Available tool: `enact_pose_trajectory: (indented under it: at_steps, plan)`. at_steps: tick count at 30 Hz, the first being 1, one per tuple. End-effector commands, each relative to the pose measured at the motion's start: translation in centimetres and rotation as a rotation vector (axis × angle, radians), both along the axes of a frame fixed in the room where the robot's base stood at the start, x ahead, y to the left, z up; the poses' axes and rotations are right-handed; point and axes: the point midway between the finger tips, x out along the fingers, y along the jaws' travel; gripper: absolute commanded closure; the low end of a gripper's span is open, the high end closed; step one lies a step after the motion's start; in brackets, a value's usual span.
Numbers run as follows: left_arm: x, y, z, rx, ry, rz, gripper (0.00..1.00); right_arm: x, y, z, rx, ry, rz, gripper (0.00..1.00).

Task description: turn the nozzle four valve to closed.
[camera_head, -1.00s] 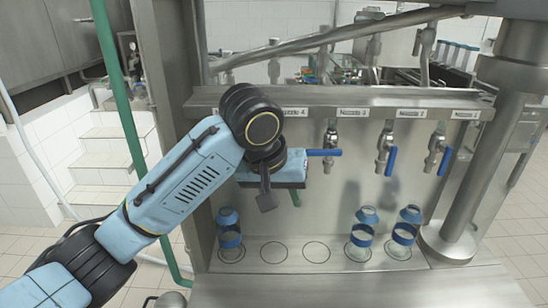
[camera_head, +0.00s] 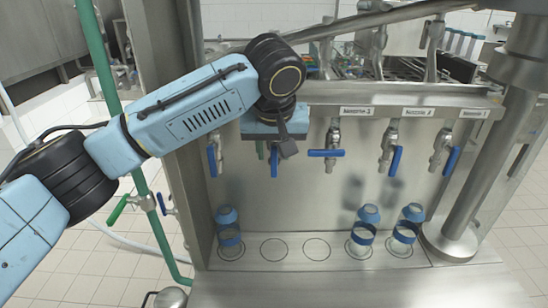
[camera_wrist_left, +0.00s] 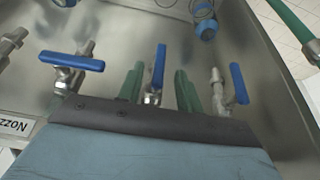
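The nozzle four valve's blue handle (camera_head: 274,161) hangs vertically below my left gripper's body in the head view; its label and upper body are hidden behind my wrist. In the left wrist view this handle (camera_wrist_left: 159,65) stands between the two green fingers. My left gripper (camera_wrist_left: 160,85) is open, one finger on each side of the handle, with visible gaps; I cannot tell whether either finger touches it. The left gripper (camera_head: 274,152) is partly hidden by its wrist in the head view. My right gripper is not in view.
The nozzle three handle (camera_head: 326,153) is horizontal. The nozzle five handle (camera_head: 212,160) hangs beside my gripper, near-vertical. Nozzle two (camera_head: 396,161) and nozzle one (camera_head: 451,161) handles point down. Blue-banded cups (camera_head: 229,236) stand on the steel shelf (camera_head: 300,267), with empty circles between.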

Motion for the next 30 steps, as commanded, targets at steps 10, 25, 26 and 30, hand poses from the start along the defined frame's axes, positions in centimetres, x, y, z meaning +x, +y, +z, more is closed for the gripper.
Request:
enact_pose_trajectory:
  at_steps: [10,25,26,30]
  plan:
    - [1.7,0.0,-4.1,0.000,0.000,-0.001,0.65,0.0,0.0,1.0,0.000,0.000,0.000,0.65]
    - [1.9,0.0,-4.5,-0.001,-0.001,-0.001,0.85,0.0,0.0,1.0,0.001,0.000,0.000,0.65]
    - [1.9,0.0,-4.5,-0.001,-0.001,-0.001,0.89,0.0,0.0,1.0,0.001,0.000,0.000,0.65]
    - [1.9,0.0,-4.5,-0.001,-0.001,-0.001,1.00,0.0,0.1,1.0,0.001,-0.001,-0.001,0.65]
